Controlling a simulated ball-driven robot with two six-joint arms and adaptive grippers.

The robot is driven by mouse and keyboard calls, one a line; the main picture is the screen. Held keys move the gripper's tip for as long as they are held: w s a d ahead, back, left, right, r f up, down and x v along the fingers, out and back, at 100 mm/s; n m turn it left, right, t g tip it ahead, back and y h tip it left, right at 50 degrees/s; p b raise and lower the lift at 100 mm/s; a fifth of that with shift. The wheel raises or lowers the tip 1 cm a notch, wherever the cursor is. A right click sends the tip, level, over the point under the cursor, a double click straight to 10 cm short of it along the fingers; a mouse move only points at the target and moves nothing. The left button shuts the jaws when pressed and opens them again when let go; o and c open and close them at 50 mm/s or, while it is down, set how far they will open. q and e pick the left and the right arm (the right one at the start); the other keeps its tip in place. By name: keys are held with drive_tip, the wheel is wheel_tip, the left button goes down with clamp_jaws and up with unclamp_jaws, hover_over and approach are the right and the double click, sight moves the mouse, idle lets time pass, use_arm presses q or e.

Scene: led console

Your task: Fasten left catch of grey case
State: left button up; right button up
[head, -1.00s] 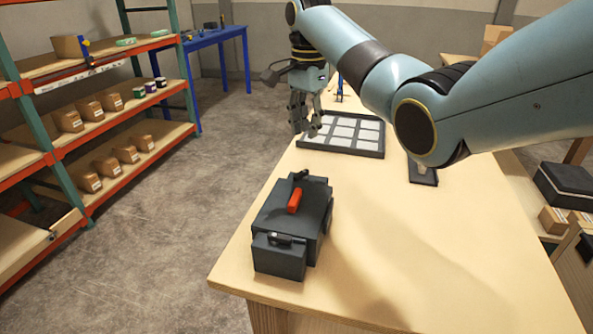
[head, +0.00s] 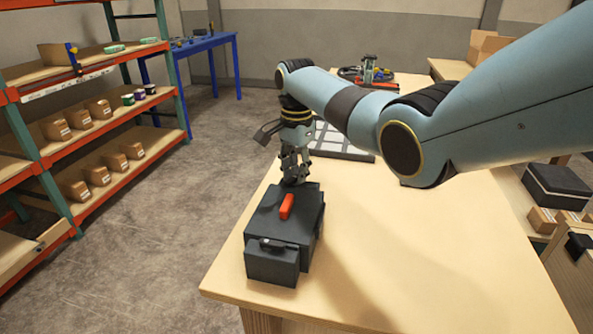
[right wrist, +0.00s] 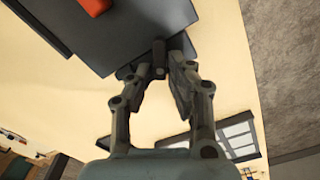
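The dark grey case (head: 285,217) stands on the near left part of the wooden table. A red handle (head: 286,206) lies on its lid, and in the right wrist view the handle (right wrist: 96,5) shows at the top. One small dark catch (head: 277,243) is on the case's near end. My right gripper (head: 294,179) points down at the case's far end. In the right wrist view its fingers (right wrist: 160,75) are partly apart, with the far catch (right wrist: 158,52) at or just beyond their tips. I cannot tell whether they touch it. My left gripper is out of view.
A dark tray with pale cells (head: 350,153) lies on the table behind my right gripper. The wooden table (head: 400,270) is clear to the right of the case. Shelves with boxes (head: 90,130) stand at the left, across the floor.

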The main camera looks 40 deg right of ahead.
clamp_jaws()
drive_tip(key=shift+r+n+p, duration=0.15)
drive_tip(key=shift+n+p, duration=0.6)
drive_tip(key=shift+n, duration=0.25)
drive_tip(key=shift+n+p, duration=0.55)
drive_tip(key=shift+n, duration=0.45)
drive_tip(key=shift+w+a+n+p, duration=0.1)
drive_tip(key=shift+n+p, duration=0.25)
drive_tip(key=shift+n, duration=0.65)
